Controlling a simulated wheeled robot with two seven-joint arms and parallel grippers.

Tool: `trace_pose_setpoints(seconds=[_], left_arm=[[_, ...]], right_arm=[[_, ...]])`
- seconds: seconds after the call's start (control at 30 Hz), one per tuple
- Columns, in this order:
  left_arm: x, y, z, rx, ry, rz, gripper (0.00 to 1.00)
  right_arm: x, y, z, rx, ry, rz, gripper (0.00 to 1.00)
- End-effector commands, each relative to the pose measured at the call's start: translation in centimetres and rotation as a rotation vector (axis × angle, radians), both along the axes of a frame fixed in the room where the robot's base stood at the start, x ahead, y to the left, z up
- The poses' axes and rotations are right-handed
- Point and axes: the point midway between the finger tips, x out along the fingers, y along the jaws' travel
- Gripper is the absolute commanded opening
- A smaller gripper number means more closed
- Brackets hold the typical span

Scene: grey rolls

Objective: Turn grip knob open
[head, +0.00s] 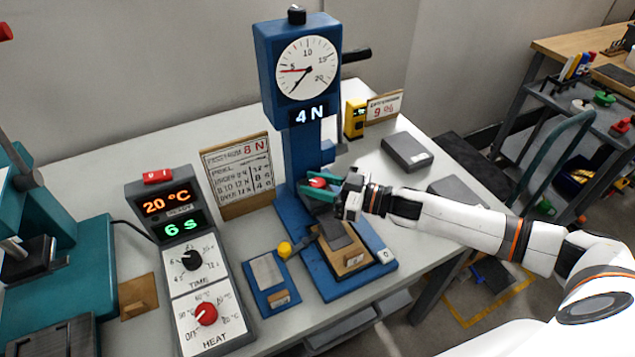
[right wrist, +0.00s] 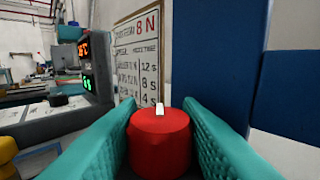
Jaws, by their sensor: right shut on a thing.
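The red grip knob (head: 317,183) sits on the blue tester stand (head: 303,150), below its dial. My right gripper (head: 318,189) reaches it from the right and is shut on it. In the right wrist view the red knob (right wrist: 160,138) stands between my two teal finger pads, with a white mark on its top pointing roughly away from the camera. The pads hide the knob's sides. The tester's display reads 4 N. My left gripper is not in view.
A heater box (head: 190,260) with two knobs, reading 20 °C and 6 s, stands left of the tester. A sign (head: 238,175) headed 8 N stands behind. A small blue plate (head: 268,275) lies in front. A grey block (head: 407,152) lies at the right.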

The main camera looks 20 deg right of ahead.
Motion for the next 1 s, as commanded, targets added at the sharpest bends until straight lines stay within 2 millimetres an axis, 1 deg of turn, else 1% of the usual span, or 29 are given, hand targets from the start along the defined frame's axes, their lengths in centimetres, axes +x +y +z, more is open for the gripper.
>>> trace_pose_setpoints(seconds=[0.1,0.37,0.4,0.43,0.67,0.77,0.87,1.0], left_arm=[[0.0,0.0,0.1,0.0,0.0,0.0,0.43],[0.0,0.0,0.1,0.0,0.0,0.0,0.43],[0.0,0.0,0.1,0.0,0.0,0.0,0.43],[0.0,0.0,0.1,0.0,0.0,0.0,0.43],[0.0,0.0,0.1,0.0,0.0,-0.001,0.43],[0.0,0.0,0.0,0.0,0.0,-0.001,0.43],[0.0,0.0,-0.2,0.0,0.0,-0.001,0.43],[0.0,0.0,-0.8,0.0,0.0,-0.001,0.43]], right_arm=[[0.0,-0.1,0.0,-0.002,0.001,0.025,0.09],[0.0,-0.1,0.0,-0.001,0.001,0.026,0.09],[0.0,-0.1,0.0,-0.001,0.001,0.026,0.39],[0.0,-0.1,0.0,-0.001,0.001,0.025,0.41],[0.0,-0.1,0.0,0.0,0.001,0.025,0.41],[-0.3,-0.4,-0.1,-0.001,0.002,0.024,0.41],[-1.0,-1.2,-0.2,-0.002,0.003,0.023,0.41],[-2.7,-3.4,-0.4,-0.005,0.007,0.023,0.41]])
